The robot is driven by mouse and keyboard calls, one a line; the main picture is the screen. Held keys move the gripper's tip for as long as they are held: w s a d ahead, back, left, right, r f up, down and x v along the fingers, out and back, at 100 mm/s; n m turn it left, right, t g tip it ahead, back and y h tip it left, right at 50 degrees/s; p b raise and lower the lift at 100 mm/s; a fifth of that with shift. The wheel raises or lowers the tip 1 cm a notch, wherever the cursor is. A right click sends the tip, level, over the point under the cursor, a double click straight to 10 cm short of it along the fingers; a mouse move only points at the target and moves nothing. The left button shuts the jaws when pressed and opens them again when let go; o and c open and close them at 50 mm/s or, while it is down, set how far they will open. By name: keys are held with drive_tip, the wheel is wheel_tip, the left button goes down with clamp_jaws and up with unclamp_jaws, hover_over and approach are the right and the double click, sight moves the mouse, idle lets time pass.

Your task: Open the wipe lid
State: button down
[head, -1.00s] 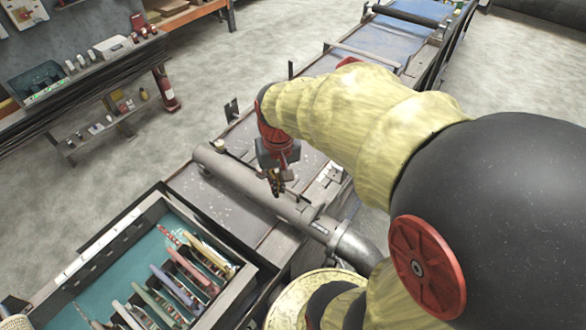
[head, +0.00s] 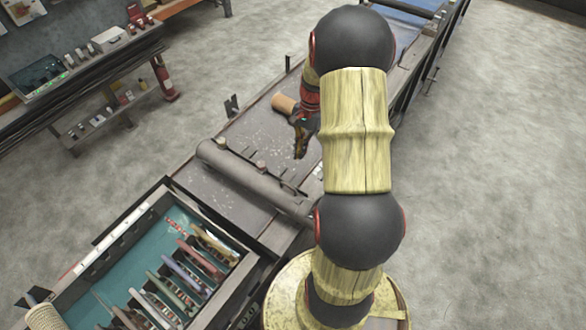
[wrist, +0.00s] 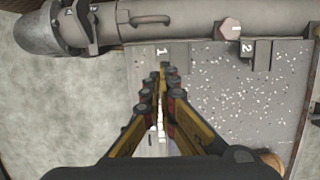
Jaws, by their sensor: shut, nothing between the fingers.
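A grey tube (head: 250,182) lies across the belt surface; it also spans the top of the wrist view (wrist: 190,20). It carries a curved handle (wrist: 150,19) and a pinkish hexagonal knob (wrist: 230,28). I cannot tell which part is the wipe lid. My gripper (head: 299,152) hangs above the belt on the far side of the tube, apart from it. In the wrist view the fingers (wrist: 162,68) meet at their tips, shut and empty, pointing toward the tube near the mark "1".
A brown cylinder (head: 285,103) lies on the belt beside my gripper. The belt (head: 262,130) is otherwise mostly bare, with white specks. A teal-floored box (head: 135,265) with several upright coloured pieces stands at the lower left. A shelf bench (head: 80,85) stands at the left.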

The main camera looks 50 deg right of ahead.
drive_tip(key=p+x, duration=0.1)
drive_tip(key=x, duration=0.9)
drive_tip(key=a+r, duration=0.1)
drive_tip(key=a+r+p, duration=0.1)
drive_tip(key=a, duration=0.1)
drive_tip(key=shift+s+a+r, duration=0.15)
drive_tip(key=shift+r, duration=0.05)
drive_tip(key=shift+s+a+r+h+p, duration=0.1)
drive_tip(key=shift+a+r+h+p, duration=0.2)
drive_tip(key=shift+a+r+p, duration=0.05)
drive_tip(key=shift+r, duration=0.1)
